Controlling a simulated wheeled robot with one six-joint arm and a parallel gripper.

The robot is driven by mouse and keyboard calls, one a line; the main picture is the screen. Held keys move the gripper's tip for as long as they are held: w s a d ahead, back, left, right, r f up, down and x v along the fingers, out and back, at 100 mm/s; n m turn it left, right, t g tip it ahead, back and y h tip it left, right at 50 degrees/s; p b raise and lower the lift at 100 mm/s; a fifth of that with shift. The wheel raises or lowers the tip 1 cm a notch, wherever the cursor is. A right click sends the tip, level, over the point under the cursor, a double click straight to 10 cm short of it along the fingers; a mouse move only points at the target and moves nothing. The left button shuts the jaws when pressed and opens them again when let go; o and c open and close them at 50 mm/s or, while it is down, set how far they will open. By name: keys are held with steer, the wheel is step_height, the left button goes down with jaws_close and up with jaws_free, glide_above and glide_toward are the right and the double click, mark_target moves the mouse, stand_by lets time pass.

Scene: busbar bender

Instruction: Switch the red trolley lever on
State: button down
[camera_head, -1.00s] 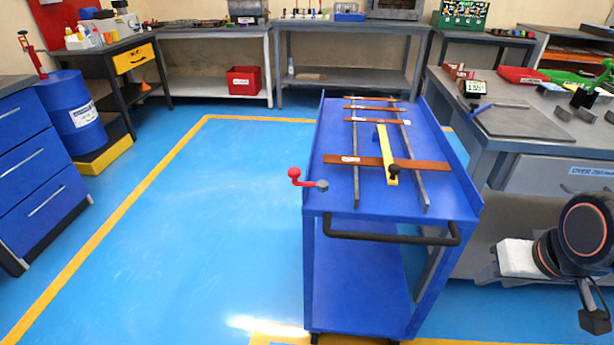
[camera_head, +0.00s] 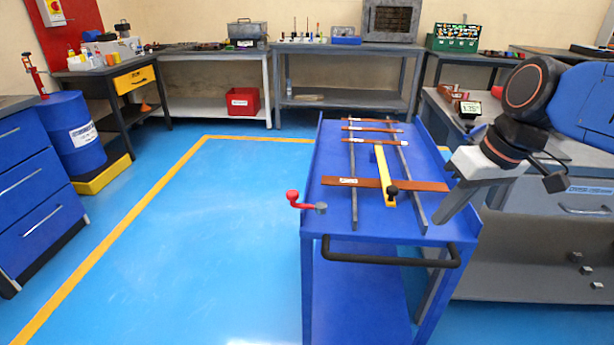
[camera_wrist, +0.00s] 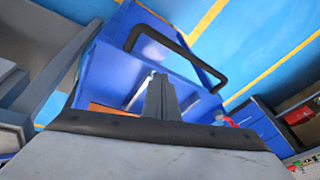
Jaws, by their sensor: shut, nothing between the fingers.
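The red trolley lever (camera_head: 293,196) sits on the left side of the blue trolley (camera_head: 335,226), near its front left corner. It has a red knob and arm on a grey pivot and points out to the left. In the wrist view the red lever (camera_wrist: 229,122) shows small, right of the fingers, partly hidden. My gripper (camera_head: 437,223) is shut and empty, over the trolley's right front part, to the right of the lever and apart from it. In the wrist view my gripper fingers (camera_wrist: 160,82) are together.
Copper bars (camera_head: 345,182), grey rails and a yellow bar (camera_head: 381,160) lie on the trolley top. A black handle (camera_head: 385,259) spans its front. A grey workbench (camera_head: 560,240) stands at the right. Blue floor (camera_head: 200,250) left of the trolley is clear.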

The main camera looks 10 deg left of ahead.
steer(key=w+a+r+n+g+y, duration=0.1)
steer(key=w+a+r+n, duration=0.2)
steer(key=a, duration=0.3)
steer(key=w+a+r+n+g+y, duration=0.1)
steer(key=w+a+r+n+g, duration=0.1)
steer(key=w+a, duration=0.3)
steer(key=w+a+r+n+g+y, duration=0.1)
steer(key=w+a+r+n, duration=0.3)
steer(key=a, duration=0.5)
steer(key=shift+w+a+r+g, duration=0.25)
steer(key=shift+w+r+g, duration=0.15)
steer(key=shift+w+g, duration=0.1)
steer(key=shift+s+f, duration=0.1)
steer(key=s+a+f, duration=0.6)
steer(key=f, duration=0.2)
steer(key=shift+a+f, duration=0.35)
